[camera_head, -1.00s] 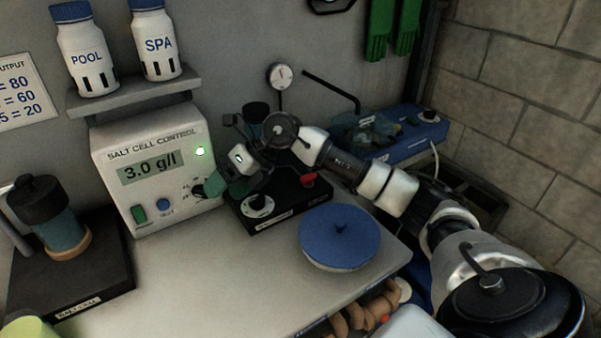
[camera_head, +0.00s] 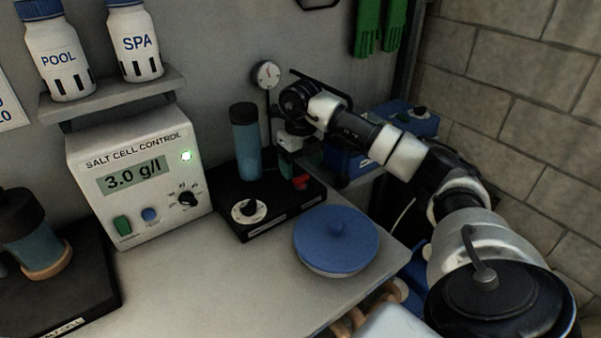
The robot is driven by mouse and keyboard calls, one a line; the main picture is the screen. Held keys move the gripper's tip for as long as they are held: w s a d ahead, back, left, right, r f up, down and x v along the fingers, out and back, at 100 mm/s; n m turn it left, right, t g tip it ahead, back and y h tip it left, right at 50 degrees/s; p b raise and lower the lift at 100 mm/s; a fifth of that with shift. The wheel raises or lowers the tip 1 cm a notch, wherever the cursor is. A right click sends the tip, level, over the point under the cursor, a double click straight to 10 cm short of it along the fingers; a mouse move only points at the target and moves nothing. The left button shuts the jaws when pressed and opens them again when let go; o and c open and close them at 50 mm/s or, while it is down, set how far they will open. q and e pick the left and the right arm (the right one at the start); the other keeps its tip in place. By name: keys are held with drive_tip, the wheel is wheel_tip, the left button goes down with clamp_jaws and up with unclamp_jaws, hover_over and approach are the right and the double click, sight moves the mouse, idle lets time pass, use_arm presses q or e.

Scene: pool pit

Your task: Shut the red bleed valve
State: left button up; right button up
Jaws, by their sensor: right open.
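The red bleed valve (camera_head: 301,182) is a small red piece low on the right part of the black base (camera_head: 243,222), beside a blue cylinder (camera_head: 245,150). My right arm comes in from the right. My right gripper (camera_head: 292,160) is open and points down just above and behind the red valve; its fingers are dark and partly hard to make out. I cannot tell whether it touches the valve. My left gripper is not in view.
A white-and-blue round lid (camera_head: 337,240) lies on the bench in front of the base. The salt cell control box (camera_head: 140,185) stands to the left, under a shelf with POOL (camera_head: 60,60) and SPA (camera_head: 136,42) bottles. A pressure gauge (camera_head: 266,75) rises behind. The front bench is clear.

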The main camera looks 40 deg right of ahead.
sight(301, 176)
drive_tip(key=shift+f, duration=1.6)
drive_tip(key=shift+c, duration=0.2)
drive_tip(key=c, duration=0.9)
